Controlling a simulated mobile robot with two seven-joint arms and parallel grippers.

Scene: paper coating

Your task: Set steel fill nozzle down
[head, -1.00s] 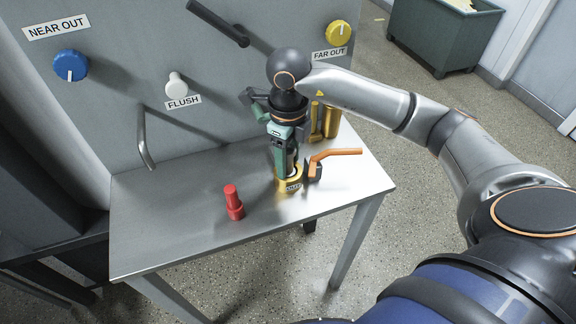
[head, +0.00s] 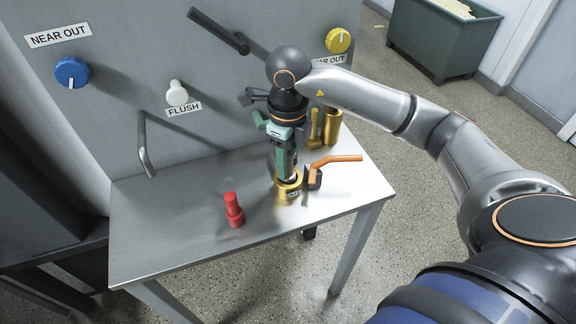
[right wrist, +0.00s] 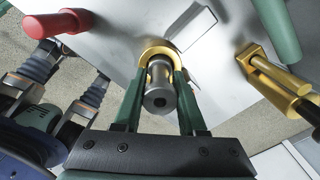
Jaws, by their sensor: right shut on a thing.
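My right gripper (head: 288,170), with green fingers, points down over the table and is shut on the steel fill nozzle (right wrist: 159,88). In the right wrist view the nozzle is a grey cylinder between the fingers, seen end-on. The fingers largely hide it in the head view. The brass cup (head: 289,190) with a label stands on the table right below the fingers. Its rim (right wrist: 158,50) shows just beyond the nozzle in the right wrist view. I cannot tell whether the nozzle's lower end touches or sits inside the cup. My left gripper is not in view.
An orange-handled valve (head: 335,161) stands close right of the cup. Brass pieces (head: 332,127) stand behind it, and a red plug (head: 233,210) stands left. A bent steel pipe (head: 145,145) comes from the panel. The steel table (head: 170,225) is clear at the left and front.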

